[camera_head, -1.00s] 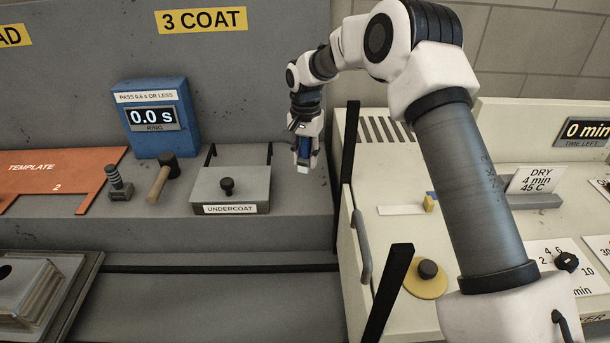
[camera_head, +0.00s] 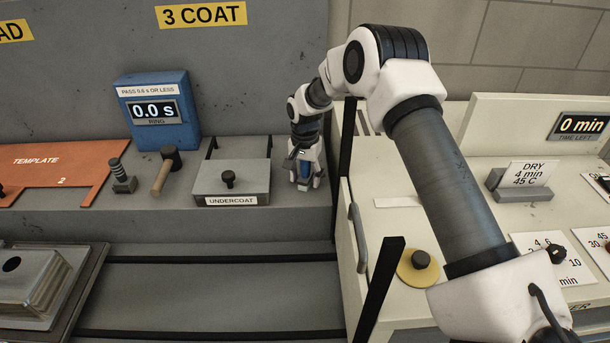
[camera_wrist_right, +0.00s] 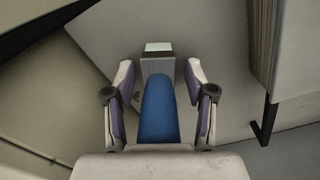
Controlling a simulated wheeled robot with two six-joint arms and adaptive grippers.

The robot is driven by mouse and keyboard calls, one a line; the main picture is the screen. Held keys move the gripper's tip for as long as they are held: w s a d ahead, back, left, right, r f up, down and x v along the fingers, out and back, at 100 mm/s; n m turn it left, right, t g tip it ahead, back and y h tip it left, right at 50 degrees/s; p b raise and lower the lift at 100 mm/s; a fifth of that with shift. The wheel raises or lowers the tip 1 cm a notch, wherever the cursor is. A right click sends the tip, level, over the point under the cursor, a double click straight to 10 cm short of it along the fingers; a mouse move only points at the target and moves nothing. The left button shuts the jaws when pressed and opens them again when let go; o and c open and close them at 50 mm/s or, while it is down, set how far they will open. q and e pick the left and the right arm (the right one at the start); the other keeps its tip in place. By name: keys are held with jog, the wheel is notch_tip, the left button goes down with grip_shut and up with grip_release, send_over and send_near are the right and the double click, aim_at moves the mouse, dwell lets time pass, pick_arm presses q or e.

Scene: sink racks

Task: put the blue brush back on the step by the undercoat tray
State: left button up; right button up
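The blue brush (camera_wrist_right: 158,108) lies between the fingers of my right gripper (camera_wrist_right: 160,80) in the right wrist view, its grey and pale head pointing away. A gap shows on each side of it, so the fingers are open around it. In the head view my right gripper (camera_head: 305,181) is down at the step (camera_head: 285,208), just right of the undercoat tray (camera_head: 232,184). Only a bit of the brush's blue shows between the fingers there; whether its head touches the step is hard to tell. My left gripper is not in view.
A blue ring timer (camera_head: 158,85), a wooden-handled mallet (camera_head: 163,175) and an orange template (camera_head: 60,170) are left of the tray. A dark upright bar (camera_head: 347,140) and the cream dryer (camera_head: 400,225) stand close on the right.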

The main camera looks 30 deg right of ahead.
jog(key=shift+r, duration=0.65)
notch_tip(320, 180, up, 11)
jog(key=b, duration=0.3)
jog(key=shift+a+f, duration=0.1)
jog(key=shift+r, duration=0.2)
